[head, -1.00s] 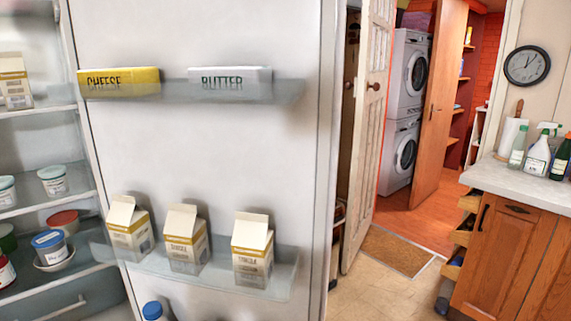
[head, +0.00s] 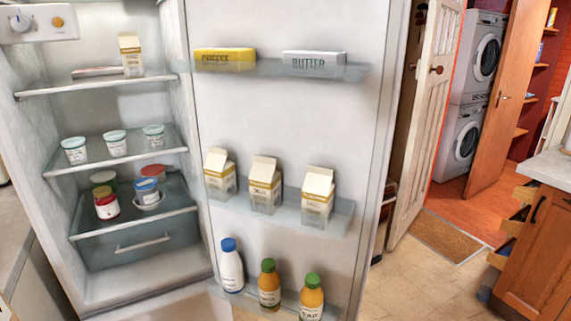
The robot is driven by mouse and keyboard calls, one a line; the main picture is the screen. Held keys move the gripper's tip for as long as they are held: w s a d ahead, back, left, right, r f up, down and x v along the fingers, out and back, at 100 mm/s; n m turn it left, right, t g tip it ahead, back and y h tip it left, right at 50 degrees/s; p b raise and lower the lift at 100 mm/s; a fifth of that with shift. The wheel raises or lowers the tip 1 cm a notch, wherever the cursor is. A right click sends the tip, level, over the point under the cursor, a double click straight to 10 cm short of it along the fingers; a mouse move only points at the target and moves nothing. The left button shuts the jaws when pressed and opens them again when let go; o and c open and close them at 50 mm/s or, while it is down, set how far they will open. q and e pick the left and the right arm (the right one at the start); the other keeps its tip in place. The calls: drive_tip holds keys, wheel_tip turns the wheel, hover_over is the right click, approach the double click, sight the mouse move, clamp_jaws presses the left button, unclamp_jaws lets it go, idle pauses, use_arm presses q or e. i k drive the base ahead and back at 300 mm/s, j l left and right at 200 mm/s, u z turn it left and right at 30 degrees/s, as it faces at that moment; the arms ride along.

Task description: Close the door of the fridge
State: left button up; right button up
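The fridge (head: 100,104) stands open on the left of the head view, with its lit inside and shelves showing. Its door (head: 280,120) is swung wide open to the right, inner face towards me. The door's shelves hold a yellow cheese pack (head: 225,59), a butter pack (head: 314,64), several cartons (head: 265,185), a white bottle with a blue cap (head: 232,268) and orange juice bottles (head: 269,287). The outer face and any handle of the door are hidden. Neither of my grippers shows in the view.
Tiled floor (head: 415,275) lies clear to the right of the door. Beyond it are an open white panelled door (head: 428,115), a doormat (head: 447,236), stacked washing machines (head: 468,100) and a wooden cabinet (head: 540,250) with open drawers. A worktop (head: 22,215) edges the left side.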

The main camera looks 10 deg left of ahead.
sight(344, 125)
drive_tip(key=k+u, duration=0.1)
drive_tip(key=u, duration=0.85)
drive_tip(key=k+j+u, duration=0.15)
drive_tip(key=u, duration=0.35)
drive_tip(key=i+l+u, duration=0.1)
drive_tip(key=l+u, duration=0.85)
drive_tip(key=l, duration=0.2)
drive_tip(key=k+l+u, duration=0.1)
drive_tip(key=l+u, duration=0.35)
drive_tip(key=k+l, duration=0.1)
drive_tip(key=l, duration=0.35)
drive_tip(key=k+l, duration=0.1)
drive_tip(key=l, duration=0.35)
drive_tip(key=k+l, duration=0.1)
drive_tip(key=l, duration=0.35)
drive_tip(key=k+l, duration=0.1)
drive_tip(key=l, duration=0.35)
drive_tip(key=k+l, duration=0.1)
drive_tip(key=l, duration=0.35)
drive_tip(key=k+l, duration=0.1)
drive_tip(key=l, duration=0.35)
drive_tip(key=k+l+u, duration=0.15)
drive_tip(key=l+u, duration=0.15)
drive_tip(key=l, duration=0.05)
